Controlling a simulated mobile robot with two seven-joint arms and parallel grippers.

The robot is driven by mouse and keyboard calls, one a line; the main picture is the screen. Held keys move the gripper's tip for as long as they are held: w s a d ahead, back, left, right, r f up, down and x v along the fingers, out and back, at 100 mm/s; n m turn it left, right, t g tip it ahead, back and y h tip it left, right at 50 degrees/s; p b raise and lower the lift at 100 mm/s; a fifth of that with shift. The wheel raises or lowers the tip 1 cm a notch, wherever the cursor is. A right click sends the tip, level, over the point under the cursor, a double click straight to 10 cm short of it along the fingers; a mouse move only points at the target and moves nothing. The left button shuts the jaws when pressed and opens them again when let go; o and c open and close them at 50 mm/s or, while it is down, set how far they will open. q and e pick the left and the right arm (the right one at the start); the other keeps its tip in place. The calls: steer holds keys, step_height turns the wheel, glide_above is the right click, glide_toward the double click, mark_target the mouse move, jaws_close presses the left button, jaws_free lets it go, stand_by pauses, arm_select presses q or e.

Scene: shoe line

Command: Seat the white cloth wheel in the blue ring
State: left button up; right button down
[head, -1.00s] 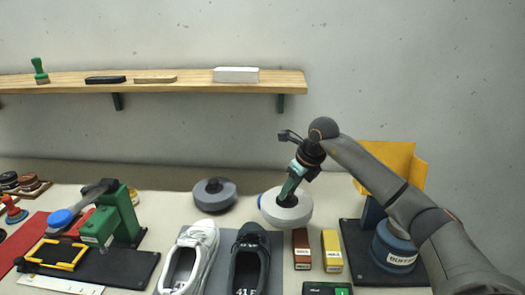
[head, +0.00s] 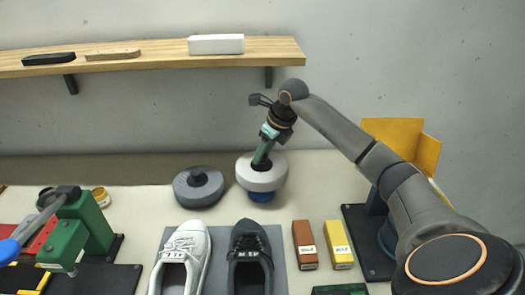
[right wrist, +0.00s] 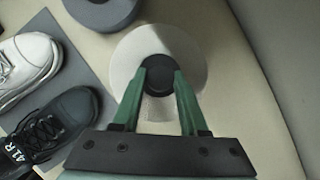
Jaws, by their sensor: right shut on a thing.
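The white cloth wheel (head: 250,178) is a thick pale disc with a dark hub. It sits level directly above the blue ring (head: 262,197), whose front part shows under the wheel's lower edge. I cannot tell whether the wheel touches the ring or is seated in it. My right gripper (head: 262,161) is shut on the wheel's dark hub from above. In the right wrist view, both green fingertips (right wrist: 159,76) close on the hub in the middle of the wheel (right wrist: 190,55), which hides the ring. My left gripper is not in view.
A grey wheel (head: 198,188) lies just left of the white one. A white shoe (head: 184,250) and a dark shoe (head: 249,250) stand on a grey mat in front. Brown (head: 305,245) and yellow (head: 338,245) boxes are at right, a green press (head: 88,225) at left.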

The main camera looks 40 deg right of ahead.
mark_target(266, 163)
step_height(266, 163, down, 4)
steer(key=b, duration=0.3)
steer(key=shift+f, duration=0.1)
steer(key=shift+p, duration=0.35)
stand_by(0.9)
steer(key=shift+f+b, duration=0.5)
steer(key=shift+f, duration=0.15)
stand_by(0.3)
steer(key=c, duration=0.7)
jaws_free()
